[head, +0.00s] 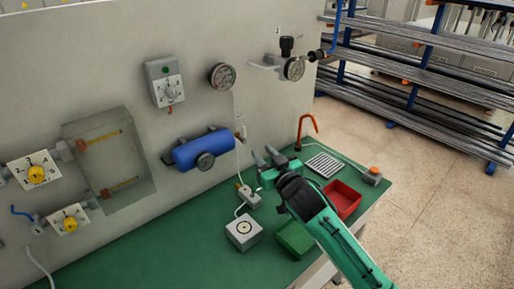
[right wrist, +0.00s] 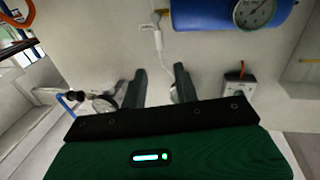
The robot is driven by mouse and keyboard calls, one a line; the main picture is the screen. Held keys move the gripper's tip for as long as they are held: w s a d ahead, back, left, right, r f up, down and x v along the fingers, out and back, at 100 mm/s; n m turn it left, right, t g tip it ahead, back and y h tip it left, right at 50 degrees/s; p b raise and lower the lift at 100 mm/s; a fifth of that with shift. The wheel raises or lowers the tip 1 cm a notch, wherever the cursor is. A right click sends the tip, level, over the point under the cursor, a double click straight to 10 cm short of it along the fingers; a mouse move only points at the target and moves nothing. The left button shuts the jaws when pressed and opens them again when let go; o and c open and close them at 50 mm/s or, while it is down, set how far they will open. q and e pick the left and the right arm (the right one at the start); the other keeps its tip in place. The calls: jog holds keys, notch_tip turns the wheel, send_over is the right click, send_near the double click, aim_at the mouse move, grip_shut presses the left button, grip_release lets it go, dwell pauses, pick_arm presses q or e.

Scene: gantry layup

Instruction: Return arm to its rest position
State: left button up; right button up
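My right arm comes in from the lower right in the head view, green with a black wrist. Its gripper (head: 268,156) is over the back of the green bench, in front of the grey panel. In the right wrist view the two dark fingers of this gripper (right wrist: 160,82) stand apart with nothing between them, so it is open and empty. The panel wall fills the background behind the fingers. My left arm and left gripper are not in view.
A blue cylinder (head: 203,148) and gauges (head: 222,76) are on the panel. Floor at right is clear.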

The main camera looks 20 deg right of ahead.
jog(key=s+f+g, duration=0.3)
jog(key=s+f, duration=0.3)
jog(key=s, duration=0.1)
jog(key=s+f+g+h, duration=0.1)
jog(key=s+f+g, duration=0.2)
jog(key=s+f, duration=0.4)
jog(key=s+f+g+h, duration=0.1)
jog(key=s+f+g, duration=0.2)
jog(key=s+f, duration=0.4)
jog(key=shift+s+a+f+m+g, duration=0.1)
jog(key=shift+s+a+m+g, duration=0.2)
jog(key=shift+a+m, duration=0.1)
jog(key=s+f+g, duration=0.3)
jog(key=s, duration=0.4)
jog(key=s+f+g, duration=0.2)
jog(key=s, duration=0.6)
notch_tip(320, 180, down, 31)
jog(key=n+g, duration=0.1)
jog(key=s+d+f+g, duration=0.1)
jog(key=s+d+f, duration=0.2)
jog(key=s+f, duration=1.5)
jog(key=shift+s+f+g, duration=0.3)
jog(key=shift+s+f, duration=0.05)
jog(key=shift+s, duration=0.3)
